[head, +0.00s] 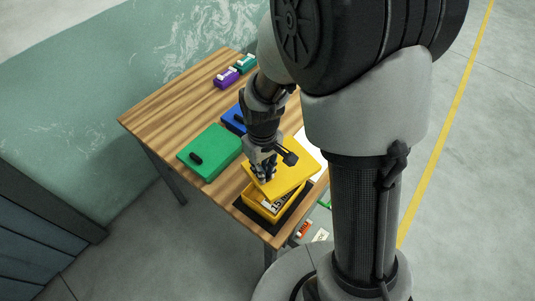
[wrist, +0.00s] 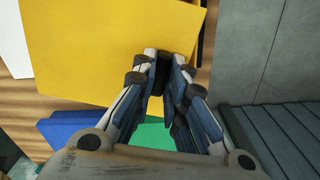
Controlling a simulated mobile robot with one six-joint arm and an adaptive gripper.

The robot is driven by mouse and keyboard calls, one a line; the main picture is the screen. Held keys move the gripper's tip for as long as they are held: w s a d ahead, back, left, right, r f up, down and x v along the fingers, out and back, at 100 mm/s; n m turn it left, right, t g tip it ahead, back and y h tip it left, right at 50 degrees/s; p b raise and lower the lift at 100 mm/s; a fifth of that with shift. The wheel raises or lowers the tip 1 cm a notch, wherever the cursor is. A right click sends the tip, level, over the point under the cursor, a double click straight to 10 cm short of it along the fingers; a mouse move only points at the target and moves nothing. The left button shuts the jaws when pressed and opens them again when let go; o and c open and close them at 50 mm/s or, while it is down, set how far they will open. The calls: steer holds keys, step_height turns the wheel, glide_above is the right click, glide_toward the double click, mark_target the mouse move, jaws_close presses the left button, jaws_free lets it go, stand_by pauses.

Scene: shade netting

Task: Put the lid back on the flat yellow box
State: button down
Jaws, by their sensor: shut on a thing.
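The flat yellow lid (head: 292,171) is held by my gripper (head: 264,176), above and partly over the open yellow box (head: 258,209). The lid sits off to the upper right in the head view and looks turned relative to the box. The near part of the box is uncovered and shows something pale with dark marks inside. In the wrist view the lid (wrist: 110,50) fills the upper left, and my gripper (wrist: 163,68) is closed at its edge on what seems a dark handle. The box is not clear in the wrist view.
The box stands on a dark mat (head: 244,209) near the corner of the wooden table (head: 165,110). A green flat box (head: 213,148) with a black handle and a blue one (head: 232,117) lie beside it. Small purple (head: 226,79) and green (head: 245,65) boxes stand far back.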

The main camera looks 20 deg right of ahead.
mark_target(261, 190)
steer(key=s+n, duration=0.1)
steer(key=s, duration=0.1)
steer(key=s+a+n, duration=0.1)
steer(key=s+n, duration=0.1)
steer(key=shift+a+r+p, duration=0.15)
steer(key=shift+a+p, duration=0.05)
steer(key=shift+p, duration=0.15)
steer(key=shift+a, duration=0.2)
steer(key=shift+f+b, duration=2.65)
steer(key=shift+f, duration=0.65)
steer(key=shift+f, duration=0.3)
steer(key=c, duration=1.5)
jaws_free()
steer(key=shift+c, duration=0.2)
